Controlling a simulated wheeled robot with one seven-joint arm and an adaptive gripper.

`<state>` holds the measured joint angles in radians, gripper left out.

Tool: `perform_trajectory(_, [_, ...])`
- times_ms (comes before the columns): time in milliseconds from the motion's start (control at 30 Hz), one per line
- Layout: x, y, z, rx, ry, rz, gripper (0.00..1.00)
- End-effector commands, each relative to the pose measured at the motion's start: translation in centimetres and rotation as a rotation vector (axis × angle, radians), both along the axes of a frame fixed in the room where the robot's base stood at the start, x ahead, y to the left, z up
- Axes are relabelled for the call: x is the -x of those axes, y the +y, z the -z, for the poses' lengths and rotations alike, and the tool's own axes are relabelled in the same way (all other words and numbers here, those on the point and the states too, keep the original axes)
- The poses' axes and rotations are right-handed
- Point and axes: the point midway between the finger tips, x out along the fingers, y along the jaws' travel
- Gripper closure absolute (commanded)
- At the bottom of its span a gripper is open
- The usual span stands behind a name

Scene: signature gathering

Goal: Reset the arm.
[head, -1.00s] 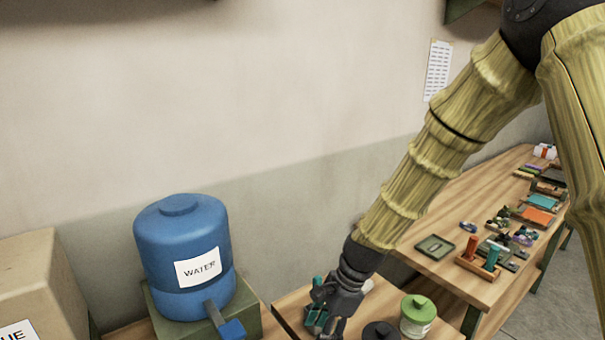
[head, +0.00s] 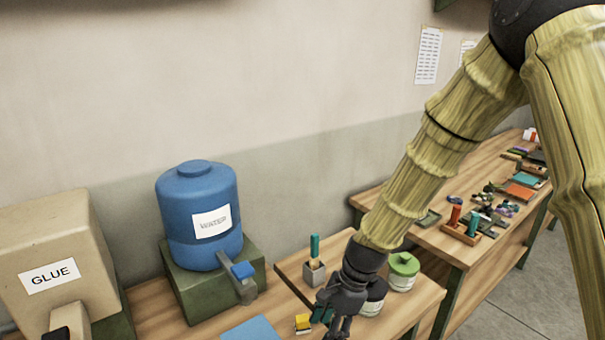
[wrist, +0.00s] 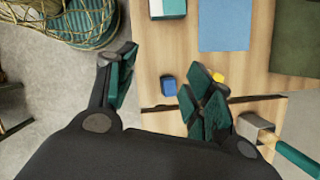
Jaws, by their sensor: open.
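My arm reaches down from the upper right in the head view to my gripper (head: 335,312), which is low over the front bench. In the wrist view my gripper (wrist: 165,85) has its two green-padded fingers spread wide apart. I see nothing held between them. A small blue block (wrist: 168,85) shows in the gap, and I cannot tell how far below the fingers it is. In the head view my gripper partly covers a dark-lidded jar (head: 374,297).
A green-lidded jar (head: 402,272), a grey holder (head: 314,274) with a teal-handled tool and a yellow block (head: 303,324) are near my gripper. The blue water tank (head: 197,215) and glue box (head: 52,260) stand left. A cluttered bench (head: 480,248) lies right.

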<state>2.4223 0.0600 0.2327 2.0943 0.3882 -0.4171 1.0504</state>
Motion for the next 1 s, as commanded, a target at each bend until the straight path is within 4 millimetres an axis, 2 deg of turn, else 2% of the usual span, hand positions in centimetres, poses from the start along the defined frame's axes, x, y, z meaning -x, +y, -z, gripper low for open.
perform_trajectory(33, [0.4, -0.4, 1.3, 0.009, -0.002, -0.013, 0.48])
perform_trajectory(167, [1.4, -1.5, 4.1, 0.03, -0.023, -0.056, 0.48])
perform_trajectory(267, [2.3, -2.5, 6.9, 0.052, -0.041, -0.101, 0.48])
perform_trajectory(367, [3.6, -3.9, 10.4, 0.079, -0.059, -0.16, 0.48])
perform_trajectory(467, [5.8, -5.6, 15.1, 0.113, -0.084, -0.252, 0.48])
perform_trajectory(500, [6.8, -6.4, 17.1, 0.129, -0.096, -0.295, 0.48])
perform_trajectory(700, [12.4, -10.1, 25.6, 0.189, -0.15, -0.525, 0.48])
perform_trajectory(900, [18.7, -13.1, 32.4, 0.225, -0.198, -0.768, 0.48])
perform_trajectory(1000, [21.9, -14.4, 35.1, 0.233, -0.22, -0.892, 0.48])
